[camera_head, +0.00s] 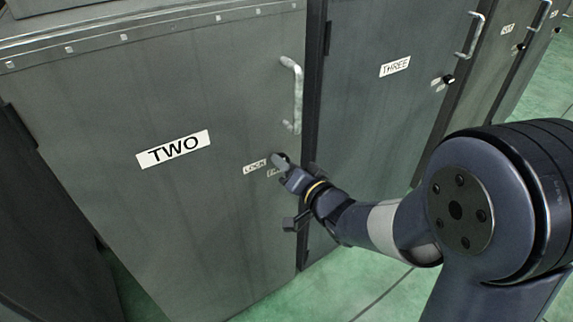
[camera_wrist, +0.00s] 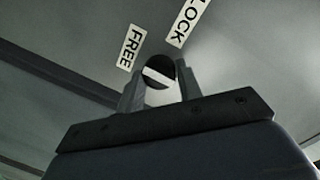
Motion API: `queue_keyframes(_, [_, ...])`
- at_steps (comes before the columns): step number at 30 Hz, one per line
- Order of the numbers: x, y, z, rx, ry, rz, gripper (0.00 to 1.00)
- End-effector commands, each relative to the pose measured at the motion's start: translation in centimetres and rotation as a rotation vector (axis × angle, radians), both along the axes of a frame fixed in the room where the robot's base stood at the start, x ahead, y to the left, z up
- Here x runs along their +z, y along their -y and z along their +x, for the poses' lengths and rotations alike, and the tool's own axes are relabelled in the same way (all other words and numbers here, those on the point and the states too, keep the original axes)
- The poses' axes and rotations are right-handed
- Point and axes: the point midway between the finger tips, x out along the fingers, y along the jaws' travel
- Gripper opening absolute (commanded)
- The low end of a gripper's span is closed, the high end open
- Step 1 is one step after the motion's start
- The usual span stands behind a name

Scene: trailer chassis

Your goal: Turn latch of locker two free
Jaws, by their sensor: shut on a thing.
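The locker two door (camera_head: 110,185) is grey and closed, with a white plate marked TWO (camera_head: 174,148). Its latch (camera_wrist: 158,72) is a round black knob with a white bar, seen in the wrist view. My gripper (camera_wrist: 155,88) is shut on the latch, one finger on each side, partly hiding it. In the head view my gripper (camera_head: 284,172) is at the right edge of the door and hides most of the latch. The LOCK label (camera_head: 254,166) is beside it; the wrist view shows the FREE label (camera_wrist: 131,47) to the upper left of the knob.
A vertical metal handle (camera_head: 292,95) stands out from the door above the latch. Locker three (camera_head: 365,120) is closed to the right, with its own handle and knob. Further lockers follow at the upper right. Green floor (camera_head: 350,285) is clear in front.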

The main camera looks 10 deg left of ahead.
Motion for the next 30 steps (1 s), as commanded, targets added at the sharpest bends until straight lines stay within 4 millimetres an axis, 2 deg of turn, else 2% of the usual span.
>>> queue_keyframes(4, [-0.1,0.1,0.0,-0.002,-0.003,0.0,0.11])
queue_keyframes(5, [-0.1,0.1,0.0,-0.002,-0.003,0.0,0.35])
queue_keyframes(12, [0.0,0.0,0.0,-0.001,-0.001,-0.001,0.54])
queue_keyframes(22, [0.1,0.4,-0.3,-0.001,0.0,-0.001,0.55])
queue_keyframes(26, [0.3,1.7,-1.4,-0.003,0.0,-0.002,0.55])
queue_keyframes(30, [0.6,3.8,-3.3,-0.004,0.0,-0.002,0.55])
